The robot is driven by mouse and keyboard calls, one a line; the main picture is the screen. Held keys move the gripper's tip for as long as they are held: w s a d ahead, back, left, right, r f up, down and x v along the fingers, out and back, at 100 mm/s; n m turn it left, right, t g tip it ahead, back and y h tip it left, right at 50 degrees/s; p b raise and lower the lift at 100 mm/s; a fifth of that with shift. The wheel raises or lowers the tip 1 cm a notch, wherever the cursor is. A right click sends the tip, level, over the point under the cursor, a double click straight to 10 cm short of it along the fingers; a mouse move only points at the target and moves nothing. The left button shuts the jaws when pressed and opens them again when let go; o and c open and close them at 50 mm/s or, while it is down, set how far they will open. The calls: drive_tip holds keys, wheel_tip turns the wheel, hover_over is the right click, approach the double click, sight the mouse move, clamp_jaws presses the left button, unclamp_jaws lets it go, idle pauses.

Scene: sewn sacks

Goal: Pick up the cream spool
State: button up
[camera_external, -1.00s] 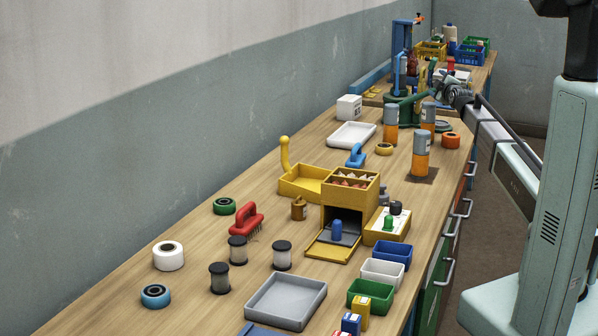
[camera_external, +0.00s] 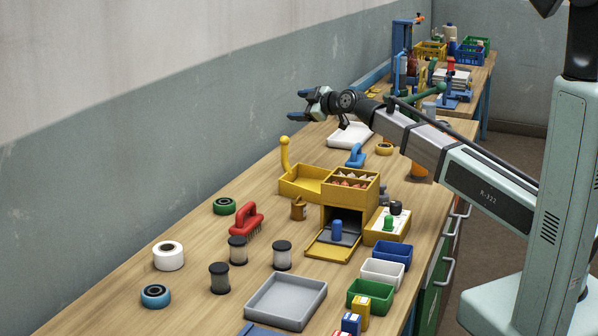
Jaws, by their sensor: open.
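Three spools with black ends stand upright on the wooden bench: one at the front (camera_external: 219,279), one behind it (camera_external: 238,252) and one to the right (camera_external: 282,256). Their windings look pale to grey; I cannot tell for sure which is the cream one, though the right one looks lightest. Nothing hides the spools.
A red brush (camera_external: 247,219) stands close behind the spools. A white roll (camera_external: 168,256), blue roll (camera_external: 155,296) and green roll (camera_external: 224,206) lie to the left. A grey tray (camera_external: 286,302) is in front; a yellow box (camera_external: 349,196) stands to the right.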

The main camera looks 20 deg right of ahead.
drive_tip(key=s+a+f+n+g+y, duration=0.15)
drive_tip(key=s+a+g, duration=0.25)
drive_tip(key=s+a, duration=0.7)
drive_tip(key=n+g+h, duration=0.1)
drive_tip(key=n+g, duration=0.1)
drive_tip(key=g, duration=0.5)
hover_over(239, 240)
drive_tip(key=w+d, duration=0.6)
drive_tip(key=w, duration=0.6)
drive_tip(key=f, duration=0.2)
drive_tip(key=shift+w+d+f+m, duration=0.15)
drive_tip(key=shift+w+f+m, duration=0.1)
drive_tip(key=shift+f, duration=0.15)
drive_tip(key=s+a+g+h, duration=0.2)
drive_tip(key=s+g+h, duration=0.1)
drive_tip(key=s, duration=0.9)
drive_tip(key=x, duration=0.8)
drive_tip(key=shift+s+a+f, duration=0.15)
drive_tip(key=shift+f, duration=0.15)
drive_tip(key=shift+y, duration=0.25)
drive_tip(key=shift+d+x, duration=0.15)
drive_tip(key=shift+x, duration=1.15)
drive_tip(key=shift+d+x, duration=0.1)
drive_tip(key=shift+x, duration=1.2)
drive_tip(key=shift+f, duration=0.1)
